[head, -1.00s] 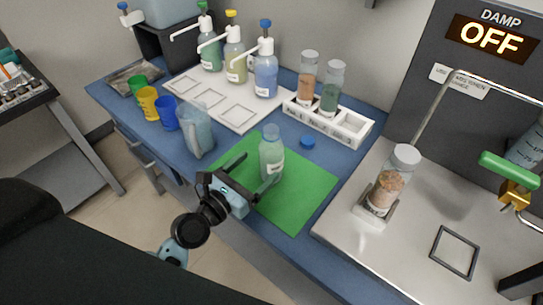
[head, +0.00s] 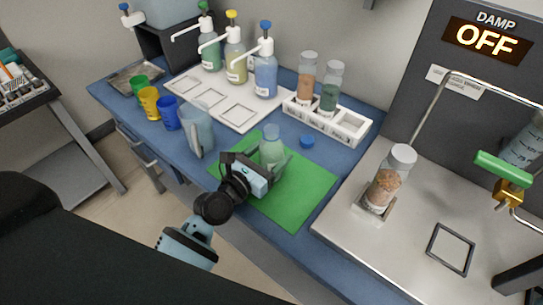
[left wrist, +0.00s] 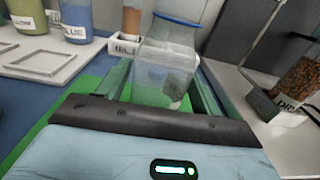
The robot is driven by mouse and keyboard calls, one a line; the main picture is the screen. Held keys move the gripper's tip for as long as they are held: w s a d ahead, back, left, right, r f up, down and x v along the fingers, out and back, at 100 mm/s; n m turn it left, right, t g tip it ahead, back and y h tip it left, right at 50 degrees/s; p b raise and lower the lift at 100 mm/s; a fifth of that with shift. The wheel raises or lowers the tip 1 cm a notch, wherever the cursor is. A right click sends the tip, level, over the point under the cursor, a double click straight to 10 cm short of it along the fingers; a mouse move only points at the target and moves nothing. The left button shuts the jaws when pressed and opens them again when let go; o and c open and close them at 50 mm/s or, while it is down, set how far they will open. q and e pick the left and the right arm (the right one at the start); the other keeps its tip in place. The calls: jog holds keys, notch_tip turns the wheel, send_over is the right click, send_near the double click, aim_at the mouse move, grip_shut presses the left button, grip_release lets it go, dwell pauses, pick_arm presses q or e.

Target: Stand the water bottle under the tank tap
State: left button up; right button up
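The water bottle (head: 271,147) is clear, uncapped and upright on the green mat (head: 303,190). In the left wrist view the bottle (left wrist: 165,75) stands between the two fingers, close to both; contact is not clear. My left gripper (head: 277,165) reaches around the bottle's lower part from the front, its fingers apart. The blue-grey tank (head: 170,10) sits on a black stand at the top left. Its white tap (head: 132,19) with a blue knob sticks out to the left. A grey tray (head: 138,76) lies below the tap. My right gripper is not in view.
A clear jug (head: 197,130) and green, yellow and blue cups (head: 168,113) stand left of the mat. Pump bottles (head: 236,60) are behind on a white tray. A blue cap (head: 307,141) lies behind the mat. A vial rack (head: 340,122) is at the back right.

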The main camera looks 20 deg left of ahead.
aim_at(265, 146)
pick_arm(q)
jog(key=c, duration=0.8)
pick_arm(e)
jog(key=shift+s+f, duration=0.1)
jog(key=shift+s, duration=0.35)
pick_arm(q)
jog(key=shift+o, duration=0.2)
jog(key=shift+r, duration=0.1)
jog(key=shift+r, duration=0.4)
notch_tip(265, 146, up, 4)
jog(key=shift+f+p, duration=0.2)
jog(key=shift+p, duration=0.65)
jog(key=s+a+b, duration=0.1)
jog(key=s+a, duration=0.9)
jog(key=s, duration=0.2)
jog(key=shift+s+r+b, duration=0.25)
jog(key=shift+s+b, duration=0.05)
jog(key=shift+b, duration=0.1)
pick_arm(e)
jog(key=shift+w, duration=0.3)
